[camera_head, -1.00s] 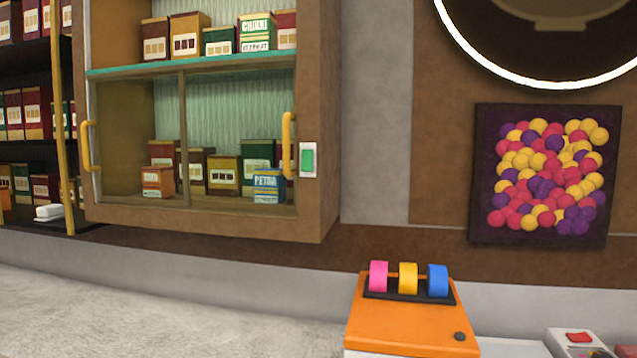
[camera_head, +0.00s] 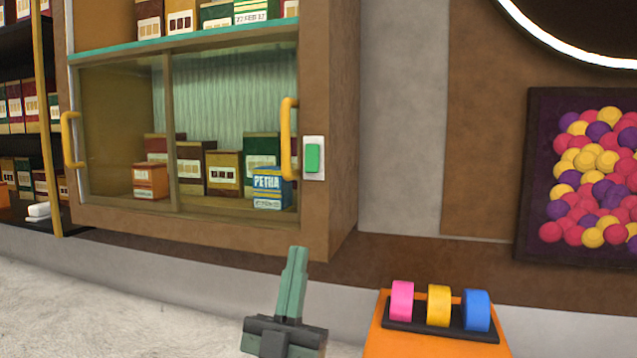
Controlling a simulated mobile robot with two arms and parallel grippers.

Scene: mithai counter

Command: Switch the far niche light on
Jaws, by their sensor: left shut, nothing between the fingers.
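A green rocker switch (camera_head: 313,156) on a white plate is fixed to the right front post of the wall cabinet (camera_head: 335,120), just right of a yellow handle. Whether the switch is on or off I cannot tell. My left gripper (camera_head: 297,258) has its fingers together and empty, pointing up. It is below the cabinet and the switch in the picture, apart from both. My right gripper is out of view.
The cabinet has glass sliding doors with yellow handles (camera_head: 287,140) and holds several sweet boxes. An orange stand (camera_head: 385,345) with pink, yellow and blue rolls is right of my gripper. A picture of coloured balls (camera_head: 590,180) hangs at right. Pale counter (camera_head: 110,300) is clear at left.

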